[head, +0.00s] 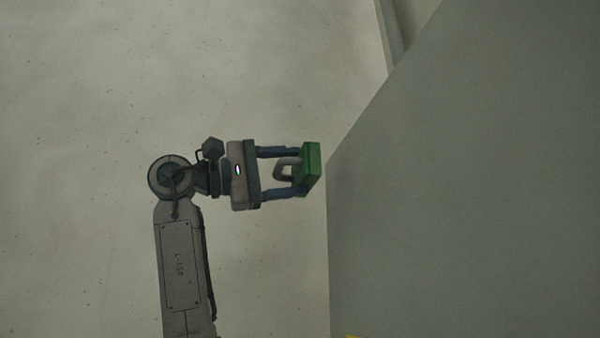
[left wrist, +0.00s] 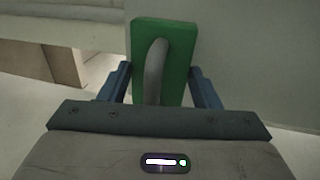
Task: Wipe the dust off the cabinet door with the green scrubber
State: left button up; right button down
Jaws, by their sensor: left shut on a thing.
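The green scrubber (head: 312,165) is a flat green block with a grey loop handle. My left gripper (head: 292,172) is shut on the scrubber, with its fingers on either side of the handle. The left wrist view also shows the scrubber (left wrist: 180,62) upright ahead of the fingers. A large plain grey-green panel (head: 460,190), which looks like the cabinet door, fills the right of the head view. A narrow gap shows between scrubber and panel edge there; their depth apart I cannot tell. I make out no dust on the panel. My right gripper is not in view.
A pale speckled floor (head: 80,110) lies open around my left arm. A light rail or edge (head: 391,35) runs behind the panel at the top. A pale structure (left wrist: 60,35) stands at the left wrist view's upper left.

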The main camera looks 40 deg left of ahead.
pick_arm(q)
jog(key=shift+w+d, duration=0.1)
jog(key=v, duration=0.3)
jog(key=shift+r, duration=0.3)
dwell(0.5)
dwell(0.4)
